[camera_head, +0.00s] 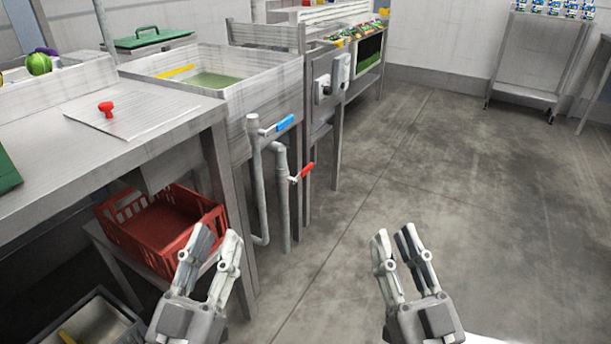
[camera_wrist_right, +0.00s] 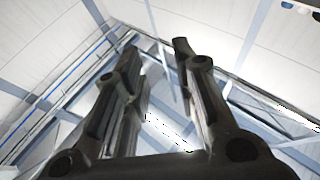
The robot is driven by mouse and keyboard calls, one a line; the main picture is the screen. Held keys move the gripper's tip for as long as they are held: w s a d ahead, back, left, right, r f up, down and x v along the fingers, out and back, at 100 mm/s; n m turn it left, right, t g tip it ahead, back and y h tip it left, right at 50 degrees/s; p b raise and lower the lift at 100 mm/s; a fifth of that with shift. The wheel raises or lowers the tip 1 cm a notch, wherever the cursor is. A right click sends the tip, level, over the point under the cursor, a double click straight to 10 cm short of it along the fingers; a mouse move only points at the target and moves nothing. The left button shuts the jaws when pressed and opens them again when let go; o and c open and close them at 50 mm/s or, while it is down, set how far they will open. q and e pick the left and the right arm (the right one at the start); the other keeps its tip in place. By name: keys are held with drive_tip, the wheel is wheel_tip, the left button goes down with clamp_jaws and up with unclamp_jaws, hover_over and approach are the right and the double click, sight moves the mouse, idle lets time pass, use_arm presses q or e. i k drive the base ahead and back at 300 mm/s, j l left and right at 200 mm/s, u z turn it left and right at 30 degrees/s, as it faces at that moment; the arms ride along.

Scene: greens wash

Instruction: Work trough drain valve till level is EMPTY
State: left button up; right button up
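The metal trough (camera_head: 262,93) stands left of centre in the head view, with greenish water or a green bottom (camera_head: 213,80) inside. A yellow strip (camera_head: 175,71) lies along its inner wall; no level reading is legible. On the pipes at its front are a blue lever handle (camera_head: 279,125) and, lower, a red lever handle (camera_head: 302,172). I cannot tell which is the drain valve. My left gripper (camera_head: 216,234) is open and empty, below and left of the handles. My right gripper (camera_head: 393,236) is open and empty, below and right of them; its fingers stand apart in the right wrist view (camera_wrist_right: 157,55).
A red crate (camera_head: 165,222) sits on a shelf under the steel counter (camera_head: 60,150) at left. A grey wall box (camera_head: 331,80) is mounted beyond the trough. A rack (camera_head: 540,60) stands at the far right. The concrete floor (camera_head: 450,170) is clear at right.

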sight(307, 169)
drive_tip(key=u, duration=0.45)
drive_tip(key=i+l+u, duration=0.45)
drive_tip(key=l, duration=0.2)
drive_tip(key=l+u, duration=0.2)
drive_tip(key=l, duration=0.15)
drive_tip(key=i+l+u, duration=0.2)
drive_tip(key=l, duration=0.25)
drive_tip(key=i+l, duration=0.1)
drive_tip(key=l, duration=0.3)
drive_tip(key=i+l, duration=0.1)
drive_tip(key=l, duration=0.3)
